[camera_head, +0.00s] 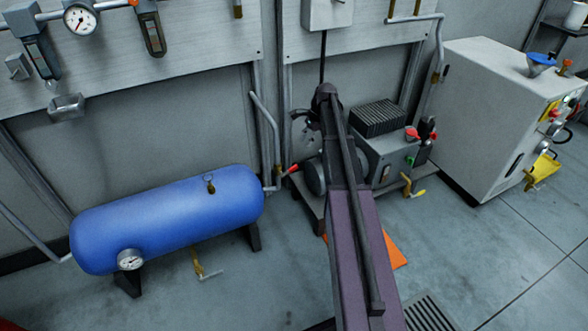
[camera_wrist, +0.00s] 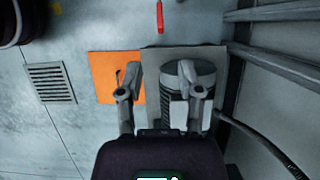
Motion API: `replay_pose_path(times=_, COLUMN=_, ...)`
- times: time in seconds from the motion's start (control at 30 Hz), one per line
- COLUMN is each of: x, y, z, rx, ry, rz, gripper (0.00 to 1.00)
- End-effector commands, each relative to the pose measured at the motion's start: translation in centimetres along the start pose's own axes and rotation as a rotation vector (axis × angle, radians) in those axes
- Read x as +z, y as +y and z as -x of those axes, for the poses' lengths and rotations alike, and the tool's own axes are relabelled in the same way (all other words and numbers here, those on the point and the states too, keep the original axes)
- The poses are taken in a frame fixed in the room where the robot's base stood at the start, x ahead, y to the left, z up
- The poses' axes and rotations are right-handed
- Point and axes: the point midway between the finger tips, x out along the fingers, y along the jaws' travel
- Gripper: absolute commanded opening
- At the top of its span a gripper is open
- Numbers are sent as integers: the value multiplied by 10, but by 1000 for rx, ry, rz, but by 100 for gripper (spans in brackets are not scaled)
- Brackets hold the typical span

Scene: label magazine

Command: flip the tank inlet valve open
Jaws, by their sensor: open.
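The blue tank (camera_head: 165,218) lies on its stand at the lower left in the head view. A grey pipe (camera_head: 265,115) comes down the wall to its right end. A small red lever (camera_head: 291,169), which looks like the inlet valve's handle, sticks out up and right beside that end. A red handle (camera_wrist: 159,17), probably the same lever, shows at the top of the wrist view. My gripper (camera_head: 308,122) is above and right of the lever, apart from it. In the wrist view my gripper (camera_wrist: 158,98) has its fingers spread with nothing between them.
The compressor (camera_head: 385,150) stands right behind my arm; its motor (camera_wrist: 197,75) lies below my fingers. An orange mat (camera_wrist: 112,70) and a floor grate (camera_wrist: 50,82) are left in the wrist view. A white cabinet (camera_head: 490,115) stands at right.

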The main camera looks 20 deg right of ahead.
Motion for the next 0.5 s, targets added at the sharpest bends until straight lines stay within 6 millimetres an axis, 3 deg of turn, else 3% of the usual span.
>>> replay_pose_path(times=0.5, x=0, y=0, z=-47, rx=0, ry=0, rz=2, gripper=47)
